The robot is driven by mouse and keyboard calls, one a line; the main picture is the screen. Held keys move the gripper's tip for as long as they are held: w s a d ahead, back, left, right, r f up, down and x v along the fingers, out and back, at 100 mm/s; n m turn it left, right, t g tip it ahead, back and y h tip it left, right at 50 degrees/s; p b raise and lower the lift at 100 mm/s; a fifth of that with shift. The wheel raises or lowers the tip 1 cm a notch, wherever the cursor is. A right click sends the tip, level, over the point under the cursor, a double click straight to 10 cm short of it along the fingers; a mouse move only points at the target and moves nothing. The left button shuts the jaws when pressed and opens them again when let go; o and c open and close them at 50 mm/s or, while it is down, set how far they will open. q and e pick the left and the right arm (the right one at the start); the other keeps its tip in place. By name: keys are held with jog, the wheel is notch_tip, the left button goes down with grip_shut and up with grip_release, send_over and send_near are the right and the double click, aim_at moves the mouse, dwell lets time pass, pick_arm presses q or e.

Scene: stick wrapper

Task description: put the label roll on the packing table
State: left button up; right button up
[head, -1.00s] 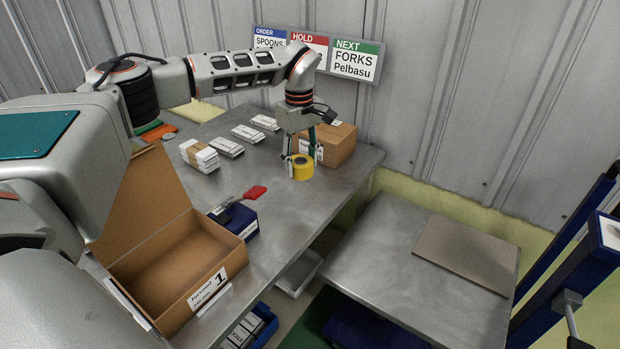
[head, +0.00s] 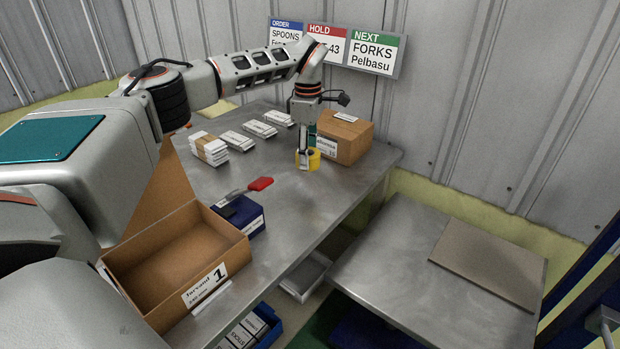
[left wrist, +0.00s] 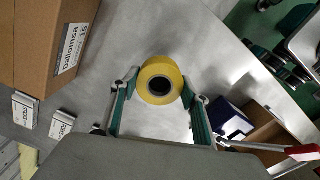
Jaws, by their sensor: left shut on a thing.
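The label roll (head: 314,160) is a yellow ring with a dark core, near the right edge of the steel packing table (head: 330,199). My left gripper (head: 307,155) points down and is shut on the roll. In the left wrist view the roll (left wrist: 152,84) sits between the two green-sided fingers (left wrist: 162,88). The roll is at or just above the table top; I cannot tell whether it touches. My right gripper is not in view.
A closed carton (head: 347,142) stands just behind the roll. White packs (head: 208,147) lie to the left. An open carton (head: 170,262) and a blue box with a red-handled tool (head: 242,218) are nearer. A lower steel table (head: 400,262) with a brown board is on the right.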

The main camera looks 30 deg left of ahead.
aim_at(308, 187)
pick_arm(q)
notch_tip(308, 187, down, 7)
jog(key=shift+f+b, duration=0.1)
jog(key=shift+b, duration=0.4)
jog(key=shift+f, duration=0.4)
jog(key=shift+r, duration=0.1)
jog(key=shift+c, duration=0.6)
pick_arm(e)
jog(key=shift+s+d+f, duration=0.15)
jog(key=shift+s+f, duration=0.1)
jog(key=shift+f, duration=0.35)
pick_arm(q)
jog(key=o, duration=1.2)
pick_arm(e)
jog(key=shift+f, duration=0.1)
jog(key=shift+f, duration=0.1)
